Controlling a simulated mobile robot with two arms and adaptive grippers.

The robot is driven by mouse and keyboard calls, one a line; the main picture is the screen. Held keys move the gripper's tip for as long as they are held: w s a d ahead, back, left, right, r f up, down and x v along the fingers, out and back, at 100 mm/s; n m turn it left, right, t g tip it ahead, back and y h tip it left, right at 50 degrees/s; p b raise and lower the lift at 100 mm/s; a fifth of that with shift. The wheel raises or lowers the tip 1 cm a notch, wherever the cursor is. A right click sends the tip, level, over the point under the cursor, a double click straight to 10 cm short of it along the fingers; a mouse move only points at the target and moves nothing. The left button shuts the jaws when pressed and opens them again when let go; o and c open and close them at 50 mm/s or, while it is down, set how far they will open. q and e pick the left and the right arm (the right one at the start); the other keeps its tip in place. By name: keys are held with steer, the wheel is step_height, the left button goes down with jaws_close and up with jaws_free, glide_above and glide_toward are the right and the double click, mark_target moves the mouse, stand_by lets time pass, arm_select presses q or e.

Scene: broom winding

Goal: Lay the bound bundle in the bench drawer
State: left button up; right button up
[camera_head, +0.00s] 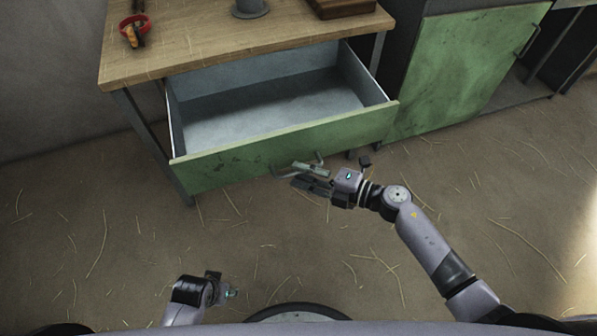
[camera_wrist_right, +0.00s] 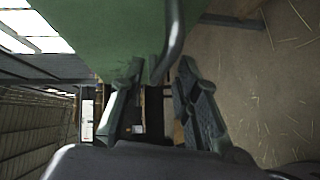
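The bench drawer (camera_head: 290,142) is pulled out below the wooden bench top, with a green front and a bare grey inside; it looks empty. Its bar handle (camera_head: 285,174) is on the front. My right gripper (camera_head: 308,178) is at the handle, its fingers spread apart. In the right wrist view my right gripper (camera_wrist_right: 155,100) shows a finger on each side, with the curved handle (camera_wrist_right: 174,45) near and between them; contact is unclear. My left gripper (camera_head: 222,290) is low at the bottom left, away from the drawer; its fingers are unclear. I cannot make out a bound bundle for certain.
On the bench top (camera_head: 215,40) are a red looped item (camera_head: 134,29) with brownish parts, a grey round-based object (camera_head: 250,9) and a brown wooden block (camera_head: 342,7). A green cabinet (camera_head: 465,70) stands to the right. Loose straws lie on the open floor.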

steer(key=v, duration=1)
steer(key=shift+s+d, duration=0.25)
